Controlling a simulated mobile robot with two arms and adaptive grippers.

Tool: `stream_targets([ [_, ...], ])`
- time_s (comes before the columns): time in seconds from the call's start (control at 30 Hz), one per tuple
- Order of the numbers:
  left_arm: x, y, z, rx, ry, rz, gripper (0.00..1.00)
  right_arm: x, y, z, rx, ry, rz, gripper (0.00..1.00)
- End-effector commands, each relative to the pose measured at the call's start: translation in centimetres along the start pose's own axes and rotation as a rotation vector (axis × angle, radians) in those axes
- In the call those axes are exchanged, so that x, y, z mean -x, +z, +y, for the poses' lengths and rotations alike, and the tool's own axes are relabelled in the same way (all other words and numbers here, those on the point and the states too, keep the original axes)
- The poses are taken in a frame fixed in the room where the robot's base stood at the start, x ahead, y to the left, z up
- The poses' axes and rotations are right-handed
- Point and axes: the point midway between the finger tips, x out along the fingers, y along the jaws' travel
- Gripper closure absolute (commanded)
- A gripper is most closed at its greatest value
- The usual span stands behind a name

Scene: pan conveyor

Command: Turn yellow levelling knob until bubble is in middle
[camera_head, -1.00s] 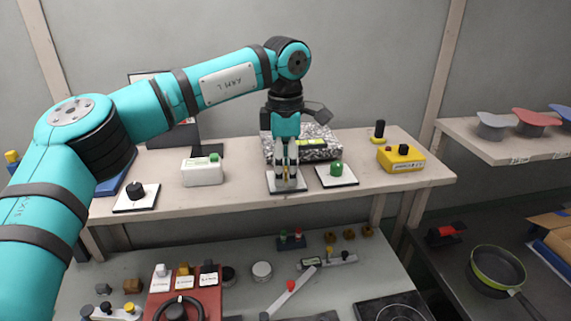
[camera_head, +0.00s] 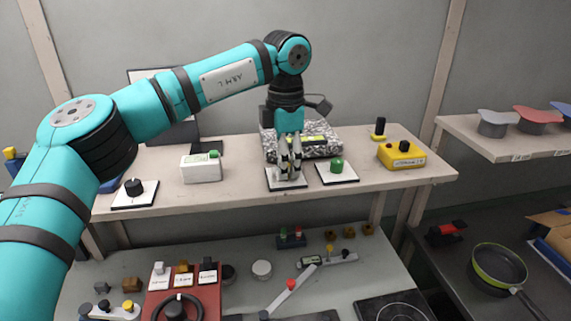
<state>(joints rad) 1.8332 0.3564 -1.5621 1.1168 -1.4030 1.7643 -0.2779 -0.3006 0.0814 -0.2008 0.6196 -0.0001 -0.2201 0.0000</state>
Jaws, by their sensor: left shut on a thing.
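My left gripper (camera_head: 289,164) points straight down at the upper shelf and is shut on the yellow knob (camera_head: 286,172). The knob stands on a pale square plate (camera_head: 288,184) and is mostly hidden by the fingers. Behind it is a speckled grey block (camera_head: 326,151) with a yellow-green level vial (camera_head: 315,139) on top. The bubble is too small to make out. My right gripper is not in view.
A green knob (camera_head: 337,166) on its own plate stands close to the right of the gripper. A white box (camera_head: 201,168) and a black knob (camera_head: 134,187) are to the left. A yellow box (camera_head: 401,157) is further right. A lower bench holds more controls.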

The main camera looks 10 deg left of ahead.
Motion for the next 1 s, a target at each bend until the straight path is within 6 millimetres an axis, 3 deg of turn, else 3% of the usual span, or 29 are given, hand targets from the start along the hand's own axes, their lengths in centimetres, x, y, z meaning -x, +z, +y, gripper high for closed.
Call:
stream_targets([
  [0.23, 0.0, 0.0, 0.0, 0.001, 0.001, 0.001, 1.0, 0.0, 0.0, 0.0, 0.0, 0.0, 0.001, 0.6],
  [0.27, 0.0, 0.0, 0.0, 0.001, 0.001, 0.001, 0.7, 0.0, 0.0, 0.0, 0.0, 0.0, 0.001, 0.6],
  [0.4, 0.0, 0.0, 0.0, 0.0, 0.001, 0.0, 0.52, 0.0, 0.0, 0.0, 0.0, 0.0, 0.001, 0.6],
  [0.77, 0.6, 0.0, 0.0, 0.0, 0.001, -0.001, 0.51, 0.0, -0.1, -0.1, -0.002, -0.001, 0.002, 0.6],
  [1.0, 4.8, 0.1, 0.0, 0.001, 0.004, -0.003, 0.51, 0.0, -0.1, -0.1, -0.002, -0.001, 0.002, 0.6],
])
